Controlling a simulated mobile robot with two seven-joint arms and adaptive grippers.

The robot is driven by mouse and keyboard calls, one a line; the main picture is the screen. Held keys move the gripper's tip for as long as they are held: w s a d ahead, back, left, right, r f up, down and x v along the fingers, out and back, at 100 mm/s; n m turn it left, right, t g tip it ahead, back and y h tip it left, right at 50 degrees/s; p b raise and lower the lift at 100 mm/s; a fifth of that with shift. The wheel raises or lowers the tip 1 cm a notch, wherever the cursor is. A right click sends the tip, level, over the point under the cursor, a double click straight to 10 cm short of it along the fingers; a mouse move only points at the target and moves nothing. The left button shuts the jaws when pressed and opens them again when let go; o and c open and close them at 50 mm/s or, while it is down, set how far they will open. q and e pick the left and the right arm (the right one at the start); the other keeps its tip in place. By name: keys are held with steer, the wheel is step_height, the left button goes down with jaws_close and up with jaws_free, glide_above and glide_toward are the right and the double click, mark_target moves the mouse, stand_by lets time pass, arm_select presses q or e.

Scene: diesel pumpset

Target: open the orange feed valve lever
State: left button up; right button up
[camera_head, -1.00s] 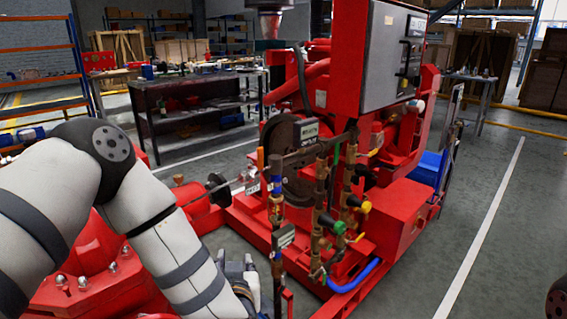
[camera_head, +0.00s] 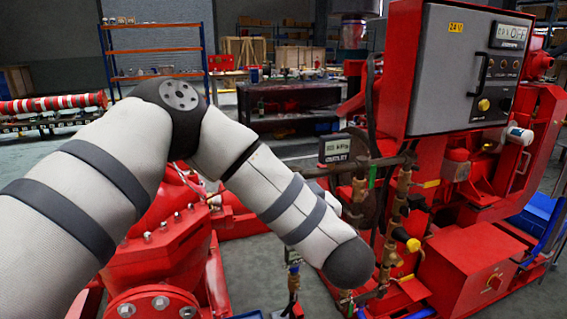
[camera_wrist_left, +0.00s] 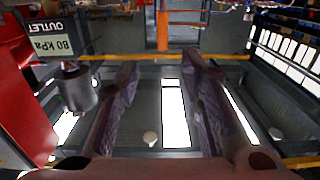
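In the left wrist view, which looks upside down, an upright orange bar (camera_wrist_left: 162,30), apparently the feed valve lever, reaches in from the top edge. It shows between and beyond the fingers of my left gripper (camera_wrist_left: 163,60). The fingers are spread apart with a clear gap and nothing held. I cannot tell if they touch the bar. In the head view my left forearm hides the lever and my left gripper. My right gripper is in neither view.
An outlet gauge (camera_head: 337,150) stands beside my forearm; it also shows in the left wrist view (camera_wrist_left: 45,40). Brass valve piping (camera_head: 398,200) and a yellow knob (camera_head: 413,245) are to the right. A grey control box (camera_head: 470,70) is above. Red machinery (camera_head: 160,250) lies below my arm.

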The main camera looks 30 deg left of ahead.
arm_select(q)
steer(key=b+x, duration=0.1)
steer(key=x, duration=1)
steer(key=shift+w+a+f, duration=0.1)
steer(key=shift+a+f, duration=0.05)
steer(key=shift+a, duration=0.25)
steer(key=shift+w+a, duration=0.2)
steer(key=shift+c, duration=0.3)
jaws_close()
